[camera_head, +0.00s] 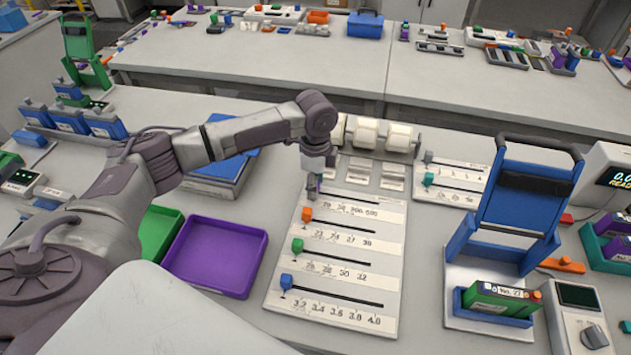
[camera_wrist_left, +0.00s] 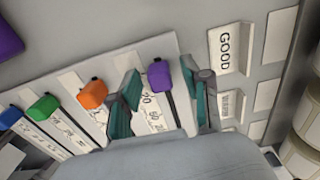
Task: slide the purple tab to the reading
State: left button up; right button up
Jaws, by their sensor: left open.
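The purple tab (camera_wrist_left: 160,76) shows in the left wrist view between my left gripper's two fingers. My left gripper (camera_wrist_left: 163,98) is open, with a finger on each side of the tab; contact is not clear. In the head view the purple tab (camera_head: 313,187) is mostly hidden under the left gripper (camera_head: 316,172), at the left end of the top slot. The white slider board (camera_head: 282,277) has lower slots with an orange tab (camera_head: 306,214), a green tab (camera_head: 297,245) and a blue tab (camera_head: 287,281), all at their left ends. A display (camera_head: 620,178) at the right edge is partly cut off.
A purple tray (camera_head: 215,257) lies left of the board. A row of white rolls (camera_head: 366,134) stands behind it. A blue stand (camera_head: 512,205) with a green battery (camera_head: 499,296) is at the right. A GOOD label (camera_wrist_left: 230,50) lies beside the fingers.

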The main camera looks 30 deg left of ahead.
aim_at(330, 195)
pick_arm(q)
jog(key=shift+f, duration=0.1)
grip_shut()
dwell(0.3)
jog(key=d, duration=0.1)
jog(key=d+p, duration=0.1)
jog(key=d, duration=0.1)
jog(key=shift+w+d+p, duration=0.15)
jog(key=shift+w+p, duration=0.15)
jog(key=shift+w, duration=0.05)
jog(key=shift+w+d, duration=0.2)
jog(key=shift+d, duration=0.05)
grip_release()
jog(key=shift+s+a, duration=0.1)
jog(key=shift+a, duration=0.1)
jog(key=shift+d, duration=0.1)
notch_tip(330, 195, up, 12)
